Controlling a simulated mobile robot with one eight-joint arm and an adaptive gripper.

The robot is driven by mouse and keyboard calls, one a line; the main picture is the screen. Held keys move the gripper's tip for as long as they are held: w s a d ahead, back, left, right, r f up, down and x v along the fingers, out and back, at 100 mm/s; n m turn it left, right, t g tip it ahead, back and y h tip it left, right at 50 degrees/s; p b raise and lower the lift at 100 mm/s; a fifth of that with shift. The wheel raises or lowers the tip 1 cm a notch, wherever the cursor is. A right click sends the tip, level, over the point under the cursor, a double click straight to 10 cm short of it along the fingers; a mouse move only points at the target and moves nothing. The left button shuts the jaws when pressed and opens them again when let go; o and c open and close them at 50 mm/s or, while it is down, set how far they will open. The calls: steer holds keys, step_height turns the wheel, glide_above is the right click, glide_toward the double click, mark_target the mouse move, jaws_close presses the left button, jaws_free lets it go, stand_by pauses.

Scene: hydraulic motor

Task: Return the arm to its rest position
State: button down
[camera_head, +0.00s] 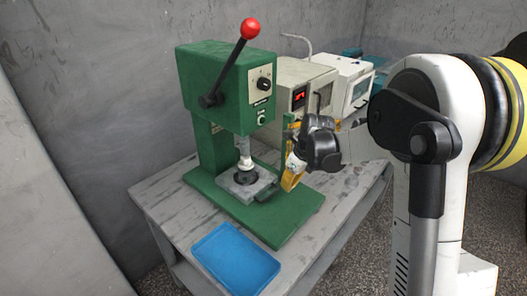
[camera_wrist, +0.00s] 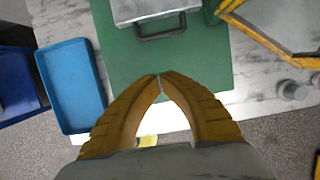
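My gripper (camera_head: 291,184) hangs beside the right side of the green press (camera_head: 220,90), above its base plate. In the wrist view the two yellow fingers of my gripper (camera_wrist: 158,77) curve together and their tips meet, with nothing between them. My arm comes in from the right in the head view. The press has a lever with a red ball (camera_head: 250,28), and a grey block (camera_head: 246,184) sits on its base under the spindle. In the wrist view the block's black handle (camera_wrist: 160,28) shows ahead of the fingertips, apart from them.
A blue tray (camera_head: 236,258) lies empty on the grey worktable (camera_head: 165,200), in front of the press. Beige boxes (camera_head: 305,85), one with a red display, stand behind my gripper. In the wrist view, a yellow frame (camera_wrist: 265,38) and a grey cylinder (camera_wrist: 291,90) are at right.

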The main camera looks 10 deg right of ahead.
steer(key=s+a+r+n+t+h, duration=0.1)
steer(key=s+a+r+n+t, duration=0.15)
steer(key=s+r+n, duration=1.1)
steer(key=s+f+n+t+h, duration=0.1)
steer(key=s+n+t, duration=0.1)
steer(key=s+n, duration=1.1)
steer(key=shift+s+a+f+n, duration=0.15)
steer(key=shift+s+a+n, duration=0.2)
steer(key=shift+n, duration=0.8)
steer(key=shift+w, duration=0.1)
